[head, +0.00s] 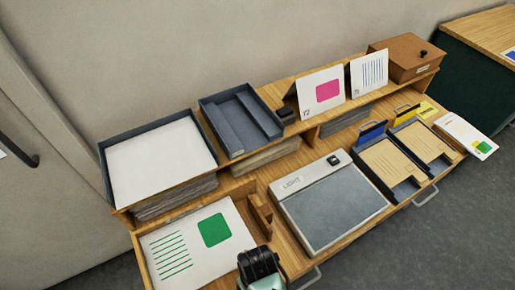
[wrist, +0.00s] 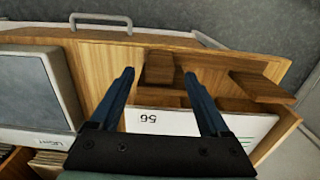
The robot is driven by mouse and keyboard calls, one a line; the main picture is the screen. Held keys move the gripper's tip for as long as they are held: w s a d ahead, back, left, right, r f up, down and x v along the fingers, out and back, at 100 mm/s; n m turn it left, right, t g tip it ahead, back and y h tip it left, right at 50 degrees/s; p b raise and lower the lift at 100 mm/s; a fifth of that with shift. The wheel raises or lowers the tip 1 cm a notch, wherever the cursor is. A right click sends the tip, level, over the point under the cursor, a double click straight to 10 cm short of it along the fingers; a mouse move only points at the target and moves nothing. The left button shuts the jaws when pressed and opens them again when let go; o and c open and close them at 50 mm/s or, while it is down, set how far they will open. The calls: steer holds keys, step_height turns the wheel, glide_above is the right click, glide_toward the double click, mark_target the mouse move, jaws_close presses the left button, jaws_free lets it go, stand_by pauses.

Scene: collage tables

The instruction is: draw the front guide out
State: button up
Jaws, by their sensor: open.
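My gripper (wrist: 158,74) is open in the wrist view, its two dark blue fingers apart and pointing up the picture. A short brown wooden block (wrist: 159,66), which may be the front guide, shows between the fingertips. I cannot tell whether it is within their reach or beyond them. A second wooden block (wrist: 262,87) sits to the right, near the tray's edge. A white card (wrist: 165,122) marked "56", upside down, lies below the blocks, partly covered by the fingers. In the head view, a wooden piece (head: 260,212) stands between the green-marked sheet and the light box.
The light box (head: 333,203) lies right of the wooden piece; it also shows at left in the wrist view (wrist: 35,90). The green-marked sheet (head: 195,245) lies to its left. A metal handle (wrist: 100,20) is on the front edge. Trays and cards fill the shelf behind.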

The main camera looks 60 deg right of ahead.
step_height(320, 180, up, 6)
stand_by(0.8)
